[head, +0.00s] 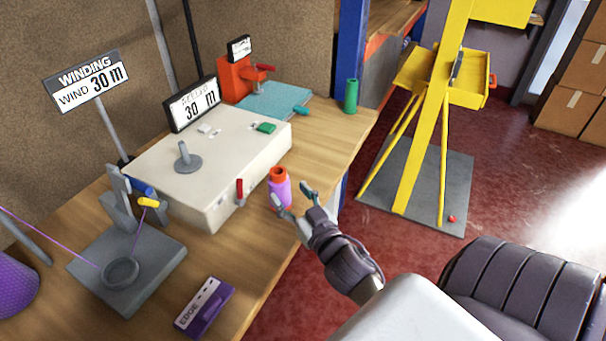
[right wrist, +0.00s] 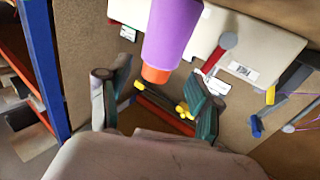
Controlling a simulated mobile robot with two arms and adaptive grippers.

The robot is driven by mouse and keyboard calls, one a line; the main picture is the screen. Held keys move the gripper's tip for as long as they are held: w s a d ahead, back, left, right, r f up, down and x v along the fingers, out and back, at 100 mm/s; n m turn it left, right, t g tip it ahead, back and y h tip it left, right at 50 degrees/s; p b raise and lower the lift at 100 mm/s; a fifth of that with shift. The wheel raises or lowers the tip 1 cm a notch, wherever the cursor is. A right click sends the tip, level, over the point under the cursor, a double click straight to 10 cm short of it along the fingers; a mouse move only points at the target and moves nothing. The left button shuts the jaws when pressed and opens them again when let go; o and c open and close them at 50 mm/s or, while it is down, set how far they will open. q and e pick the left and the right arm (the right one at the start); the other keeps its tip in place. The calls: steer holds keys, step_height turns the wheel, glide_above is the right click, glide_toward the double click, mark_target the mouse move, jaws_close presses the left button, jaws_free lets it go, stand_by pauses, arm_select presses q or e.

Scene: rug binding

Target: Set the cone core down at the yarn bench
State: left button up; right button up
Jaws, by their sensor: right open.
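The cone core, orange at its top and wound with purple yarn (head: 281,192), stands upright on the wooden yarn bench (head: 255,262), near its front edge. It also shows in the right wrist view as a purple body (right wrist: 174,32) with an orange end (right wrist: 155,75). My right gripper (head: 294,197) is open just right of the cone, its fingertips close to it. In the right wrist view its fingers (right wrist: 157,82) are spread, with the cone beyond the gap. Whether a finger touches the cone I cannot tell. My left gripper is out of view.
A cream winding machine (head: 205,160) with a red lever stands left of the cone. A grey yarn guide (head: 130,275), a purple EDGE box (head: 205,306), a green cone (head: 351,96) and a teal plate (head: 270,100) are also on the bench. A yellow stand (head: 425,140) is on the red floor.

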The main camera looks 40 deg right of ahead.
steer(key=s, duration=0.3)
steer(key=s+a, duration=0.1)
steer(key=s, duration=0.1)
steer(key=shift+s, duration=0.3)
